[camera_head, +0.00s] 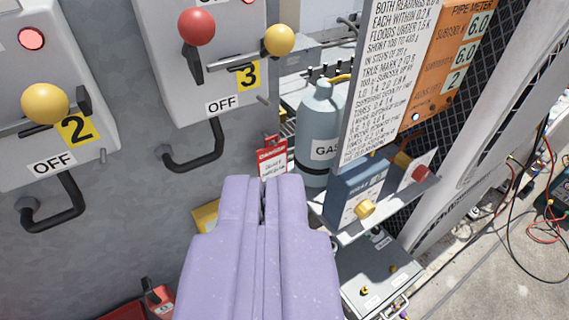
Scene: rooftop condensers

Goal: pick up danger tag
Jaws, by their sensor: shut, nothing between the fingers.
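A danger tag (272,162), red at the top and white below with dark writing, shows just beyond the tips of my gripper, left of the grey gas cylinder. Its lower edge is close to or behind my fingertips, and I cannot tell whether they touch it. My gripper (263,188), with pale purple fingers, is shut and empty, with a thin dark line between the fingers. It points away from me toward the tag and hides what is below it.
Isolator box 2 (20,135) and isolator box 3 (222,88), both marked OFF, have black handles jutting out. At right are a gas cylinder (315,115), a printed board (385,70), a shelf with a blue box (352,190), and loose cables (530,205). A red item (135,308) lies lower left.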

